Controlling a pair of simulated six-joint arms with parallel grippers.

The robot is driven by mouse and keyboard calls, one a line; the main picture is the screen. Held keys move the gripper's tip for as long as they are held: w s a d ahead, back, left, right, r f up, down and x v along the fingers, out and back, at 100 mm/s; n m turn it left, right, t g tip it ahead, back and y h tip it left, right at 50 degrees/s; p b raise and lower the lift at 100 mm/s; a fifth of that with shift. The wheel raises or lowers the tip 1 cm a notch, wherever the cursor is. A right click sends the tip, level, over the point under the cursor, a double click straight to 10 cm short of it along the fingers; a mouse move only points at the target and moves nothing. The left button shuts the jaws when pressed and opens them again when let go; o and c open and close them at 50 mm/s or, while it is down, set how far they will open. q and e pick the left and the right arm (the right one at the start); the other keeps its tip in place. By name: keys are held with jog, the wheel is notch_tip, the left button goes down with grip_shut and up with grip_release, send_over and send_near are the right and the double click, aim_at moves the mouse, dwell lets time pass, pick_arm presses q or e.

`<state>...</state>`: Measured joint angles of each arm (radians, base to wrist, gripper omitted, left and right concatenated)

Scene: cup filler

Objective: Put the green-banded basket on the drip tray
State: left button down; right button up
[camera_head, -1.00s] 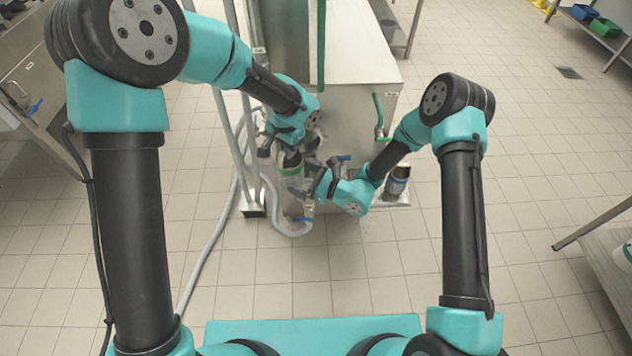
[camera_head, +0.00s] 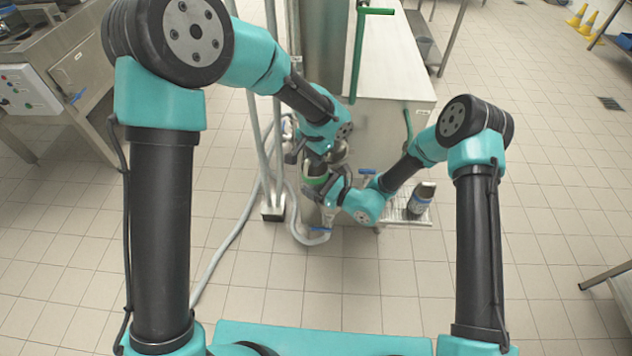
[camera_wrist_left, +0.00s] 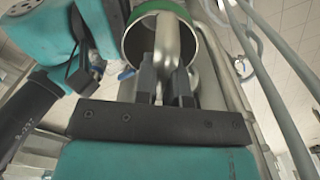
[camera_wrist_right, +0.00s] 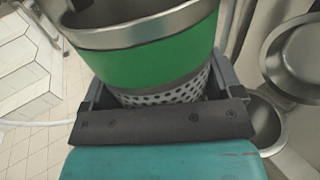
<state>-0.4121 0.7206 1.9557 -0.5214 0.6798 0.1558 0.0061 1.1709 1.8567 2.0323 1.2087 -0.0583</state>
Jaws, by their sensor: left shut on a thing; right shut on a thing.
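The green-banded basket (camera_head: 315,181) is in the middle of the head view, in front of the steel machine. In the right wrist view its green band (camera_wrist_right: 150,62) and perforated lower wall (camera_wrist_right: 165,96) show large. My right gripper (camera_wrist_right: 160,98) is shut on that perforated part. My left gripper (camera_wrist_left: 166,90) is shut on a curved steel tube (camera_wrist_left: 168,40), which crosses in front of the basket's round mouth (camera_wrist_left: 137,38) in the left wrist view. Whether the tube enters the basket is unclear. The drip tray (camera_head: 392,214) projects from the machine at the right.
A blue-banded steel container (camera_head: 420,199) stands on the drip tray's right part. Grey hoses and upright pipes (camera_head: 268,150) stand left of the basket. The machine's body (camera_head: 375,120) is behind it. Open tiled floor lies in front.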

jog(key=shift+c, duration=0.7)
pick_arm(q)
jog(key=c, duration=1.1)
grip_release()
pick_arm(e)
jog(key=shift+c, duration=0.3)
pick_arm(q)
jog(key=shift+r, duration=0.15)
notch_tip(320, 180, up, 12)
jog(key=shift+f, duration=0.1)
jog(key=shift+f, duration=0.15)
